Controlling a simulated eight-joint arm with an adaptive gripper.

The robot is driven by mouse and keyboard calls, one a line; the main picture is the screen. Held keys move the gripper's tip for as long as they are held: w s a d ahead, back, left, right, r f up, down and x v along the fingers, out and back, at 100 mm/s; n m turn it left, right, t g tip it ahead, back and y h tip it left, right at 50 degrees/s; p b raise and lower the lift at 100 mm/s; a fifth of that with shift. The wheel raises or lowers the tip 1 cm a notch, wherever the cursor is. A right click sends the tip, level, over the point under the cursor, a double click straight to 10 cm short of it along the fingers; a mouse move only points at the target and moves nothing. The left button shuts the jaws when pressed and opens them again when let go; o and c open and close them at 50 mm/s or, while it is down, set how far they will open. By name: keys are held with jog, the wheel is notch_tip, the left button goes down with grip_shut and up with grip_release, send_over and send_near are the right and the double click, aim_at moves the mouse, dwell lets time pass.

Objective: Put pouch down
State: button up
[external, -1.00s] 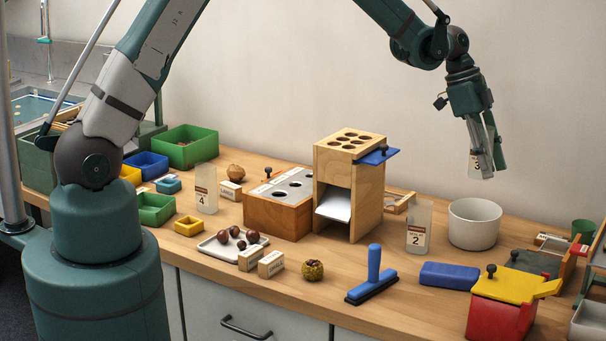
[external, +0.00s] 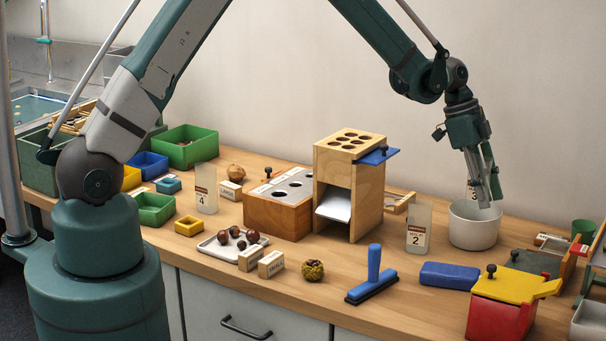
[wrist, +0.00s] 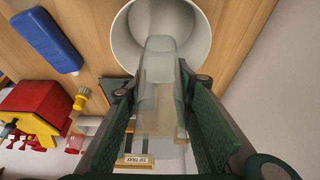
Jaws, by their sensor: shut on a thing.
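My gripper (external: 482,198) is at the white round pot (external: 474,230) on the right of the counter, fingers pointing down at its opening. It is shut on a clear pouch labelled 3 (external: 471,190). In the wrist view the pouch (wrist: 160,85) sits between my two dark finger pads (wrist: 160,95), its far end over the pot (wrist: 122,45). Its lower part seems to be within the pot's rim; how deep, and whether it touches the bottom, I cannot tell.
Pouch 2 (external: 418,228) stands just left of the pot and pouch 4 (external: 205,190) farther left. A blue block (external: 449,276) and a red box with yellow lid (external: 500,305) lie in front. A wooden tower (external: 350,190) stands left of pouch 2.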

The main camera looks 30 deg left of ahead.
aim_at(472, 199)
jog(key=shift+f+b, duration=0.4)
jog(key=shift+f, duration=0.95)
jog(key=o, duration=0.9)
jog(key=shift+a, duration=0.1)
jog(key=shift+a, duration=1.8)
jog(key=shift+a+r, duration=0.1)
jog(key=shift+r, duration=0.05)
